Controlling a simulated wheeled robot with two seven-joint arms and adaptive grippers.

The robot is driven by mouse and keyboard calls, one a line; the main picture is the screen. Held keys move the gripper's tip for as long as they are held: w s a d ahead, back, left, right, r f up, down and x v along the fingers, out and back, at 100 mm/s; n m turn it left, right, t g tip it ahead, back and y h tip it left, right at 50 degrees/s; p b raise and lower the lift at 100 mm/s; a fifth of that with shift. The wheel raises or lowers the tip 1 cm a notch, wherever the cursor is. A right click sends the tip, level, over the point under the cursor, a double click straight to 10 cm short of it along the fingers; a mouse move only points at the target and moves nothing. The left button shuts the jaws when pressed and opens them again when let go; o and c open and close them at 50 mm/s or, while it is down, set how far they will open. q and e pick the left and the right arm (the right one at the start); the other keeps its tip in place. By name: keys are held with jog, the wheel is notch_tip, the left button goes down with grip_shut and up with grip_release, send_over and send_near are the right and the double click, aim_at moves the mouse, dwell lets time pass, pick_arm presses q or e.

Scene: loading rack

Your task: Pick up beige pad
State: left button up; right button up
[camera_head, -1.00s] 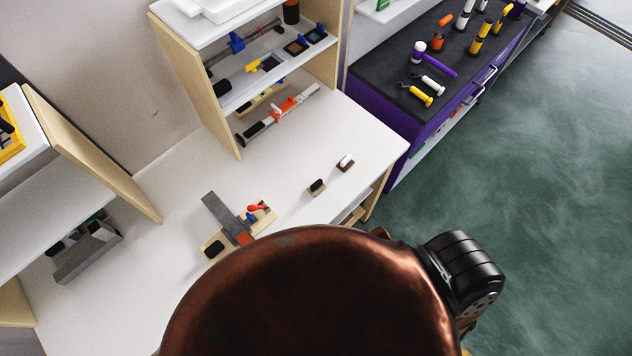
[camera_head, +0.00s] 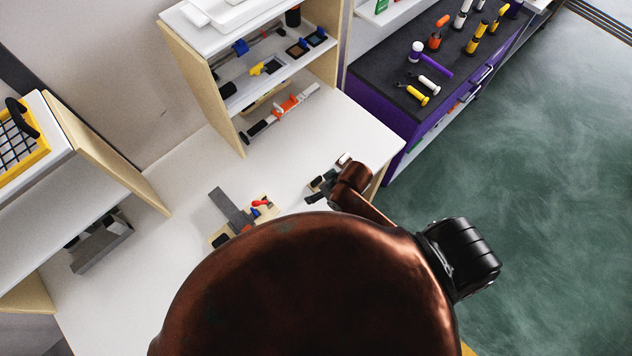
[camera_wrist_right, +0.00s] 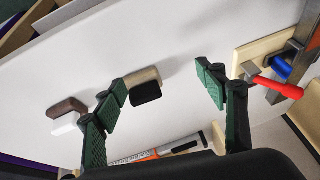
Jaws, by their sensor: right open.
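The beige pad (camera_wrist_right: 143,77), a small beige block with a black face, lies on the white table in the right wrist view. My right gripper (camera_wrist_right: 164,80) is open and empty, with its green-padded fingers spread above the table. The pad shows between the fingers, close to the left one and well apart from the right one. Whether a finger touches it I cannot tell. In the head view my right gripper (camera_head: 319,189) is over the pad's spot and mostly hides it. My left gripper is not in view.
A brown block with a white part (camera_wrist_right: 65,116) lies just beyond the left finger. A wooden board with a grey bar and a red-handled clamp (camera_wrist_right: 272,86) is close on the right. Shelves (camera_head: 205,95) stand behind; an orange tool (camera_head: 285,108) lies at their foot.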

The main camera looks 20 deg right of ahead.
jog(key=w+a+r+n+g, duration=0.1)
jog(key=w+a+r+n, duration=0.15)
jog(key=a, duration=0.35)
jog(key=r+m+g+h+p, duration=0.1)
jog(key=m+g+h, duration=0.1)
jog(key=g+h, duration=0.1)
send_over(318, 181)
jog(key=shift+w+r, duration=0.2)
jog(key=shift+w, duration=0.05)
jog(key=shift+d+f, duration=0.15)
jog(key=shift+d, duration=0.05)
jog(key=f, duration=0.2)
jog(key=f+p, duration=0.1)
jog(key=f, duration=0.4)
jog(key=shift+s+a+f+p, duration=0.2)
jog(key=shift+a+p, duration=0.05)
jog(key=shift+p, duration=0.15)
jog(key=shift+c, duration=0.3)
jog(key=c, duration=1.2)
jog(key=shift+r, duration=0.1)
